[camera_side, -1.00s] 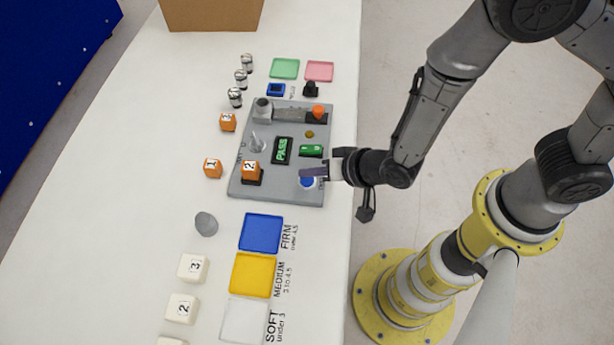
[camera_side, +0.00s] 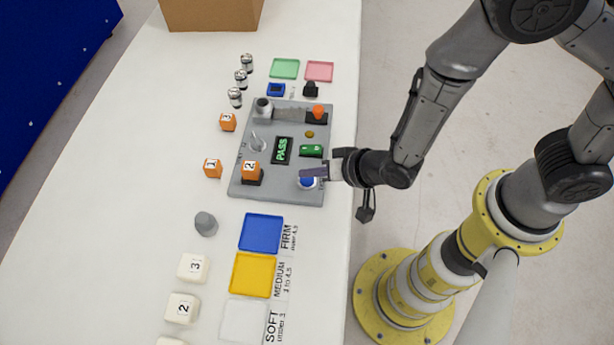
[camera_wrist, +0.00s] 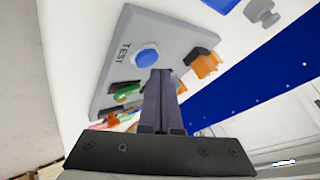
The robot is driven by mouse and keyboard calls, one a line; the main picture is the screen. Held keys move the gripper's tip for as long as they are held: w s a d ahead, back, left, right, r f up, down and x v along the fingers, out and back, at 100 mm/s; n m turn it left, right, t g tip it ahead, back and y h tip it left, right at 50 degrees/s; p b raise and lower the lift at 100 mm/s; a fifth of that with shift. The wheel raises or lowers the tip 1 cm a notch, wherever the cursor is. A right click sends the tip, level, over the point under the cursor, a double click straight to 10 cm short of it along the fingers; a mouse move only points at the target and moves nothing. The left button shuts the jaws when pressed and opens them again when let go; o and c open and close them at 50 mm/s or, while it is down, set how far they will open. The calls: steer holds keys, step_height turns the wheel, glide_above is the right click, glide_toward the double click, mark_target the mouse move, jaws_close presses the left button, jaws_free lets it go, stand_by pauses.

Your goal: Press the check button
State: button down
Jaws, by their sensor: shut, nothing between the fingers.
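The grey test panel (camera_side: 285,194) lies on the white table. A round blue button (camera_side: 307,183) sits at its near right corner; in the wrist view the blue button (camera_wrist: 146,57) has a white ring and the word TEST beside it. No button marked "check" is readable. My gripper (camera_side: 302,173) is shut and empty, its dark fingers over or right beside the blue button. In the wrist view my gripper's tips (camera_wrist: 161,71) are beside the button; I cannot tell whether they touch it. The panel's display (camera_side: 282,150) reads PASS in green.
An orange cube marked 2 (camera_side: 251,170) sits on the panel's left, and a green block (camera_side: 311,150) is above the button. Blue (camera_side: 261,232), yellow (camera_side: 253,275) and white (camera_side: 244,320) trays lie below the panel. The cardboard box (camera_side: 211,14) is at the back.

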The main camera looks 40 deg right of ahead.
mark_target(311, 183)
steer(key=shift+f, duration=0.35)
steer(key=shift+f, duration=0.45)
stand_by(0.6)
steer(key=shift+r, duration=0.85)
steer(key=shift+r, duration=2.55)
